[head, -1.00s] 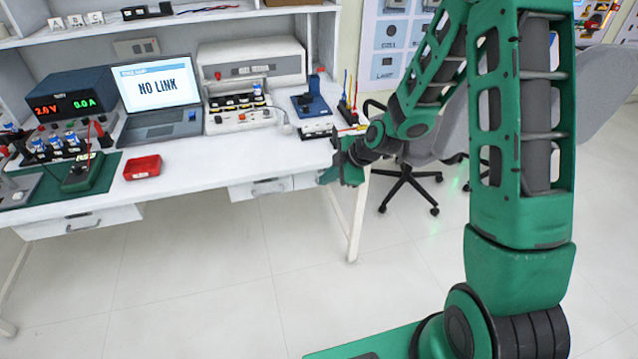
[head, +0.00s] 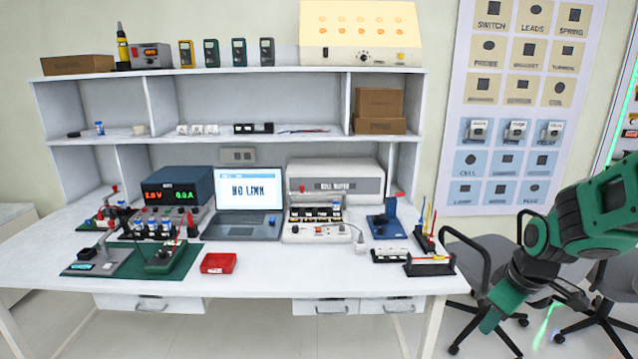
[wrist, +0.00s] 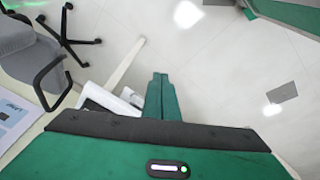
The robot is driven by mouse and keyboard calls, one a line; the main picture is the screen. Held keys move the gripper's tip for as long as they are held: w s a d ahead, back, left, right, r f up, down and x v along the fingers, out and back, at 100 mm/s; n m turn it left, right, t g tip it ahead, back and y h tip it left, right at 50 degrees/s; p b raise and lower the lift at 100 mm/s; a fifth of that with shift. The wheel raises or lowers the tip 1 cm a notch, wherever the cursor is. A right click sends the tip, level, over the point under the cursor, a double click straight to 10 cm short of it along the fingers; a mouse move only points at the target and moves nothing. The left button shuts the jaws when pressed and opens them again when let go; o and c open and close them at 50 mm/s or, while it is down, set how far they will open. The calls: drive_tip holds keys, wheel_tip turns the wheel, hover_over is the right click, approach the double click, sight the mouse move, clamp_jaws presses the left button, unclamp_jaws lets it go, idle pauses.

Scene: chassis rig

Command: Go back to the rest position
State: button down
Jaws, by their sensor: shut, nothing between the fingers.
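My green gripper (head: 493,318) hangs at the lower right in the head view, beyond the right end of the workbench and in front of the chairs. In the wrist view its fingers (wrist: 161,80) are together, with nothing between them, over bare pale floor. It is apart from the bench and touches nothing that I can see. My green arm comes in from the right edge of the head view.
A white workbench (head: 262,269) carries a laptop (head: 244,205), a red tray (head: 218,263), a power supply (head: 177,190) and several small rigs. Office chairs (head: 480,262) stand right of the bench, close behind my gripper. A wall chart (head: 520,100) hangs behind. The floor below my gripper is clear.

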drive_tip(key=s+d+r+m+g, duration=0.1)
drive_tip(key=s+d+r+m, duration=0.1)
drive_tip(key=s+m, duration=0.4)
drive_tip(key=s+d+r+m+g, duration=0.2)
drive_tip(key=s+r+m, duration=0.3)
drive_tip(key=s, duration=1)
drive_tip(key=shift+s+d+m, duration=0.2)
drive_tip(key=shift+s+m, duration=0.15)
drive_tip(key=shift+m, duration=0.55)
drive_tip(key=shift+r, duration=0.1)
